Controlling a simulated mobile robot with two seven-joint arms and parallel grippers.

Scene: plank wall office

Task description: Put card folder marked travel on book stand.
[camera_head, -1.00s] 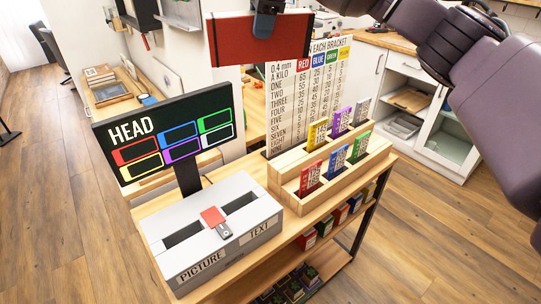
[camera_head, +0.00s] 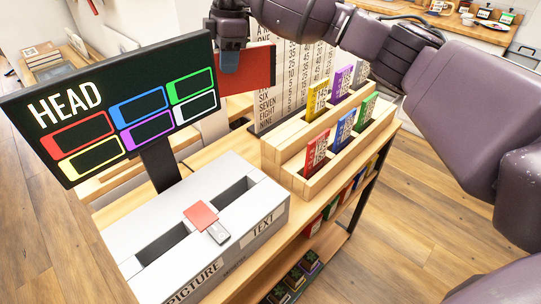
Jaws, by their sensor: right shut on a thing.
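My right gripper (camera_head: 230,62) is at the top centre, shut on a flat dark red folder (camera_head: 258,68) by its upper part. The folder hangs upright behind the right edge of the HEAD screen, which hides part of it. No travel mark can be read on the side facing me. I cannot make out the book stand in this view. My left gripper is not in view.
The black HEAD screen (camera_head: 85,122) stands behind a grey box (camera_head: 268,232) with two slots and a red tab (camera_head: 201,214). A wooden stepped rack (camera_head: 283,172) holds several coloured cards. A white lettered board (camera_head: 299,62) stands behind it.

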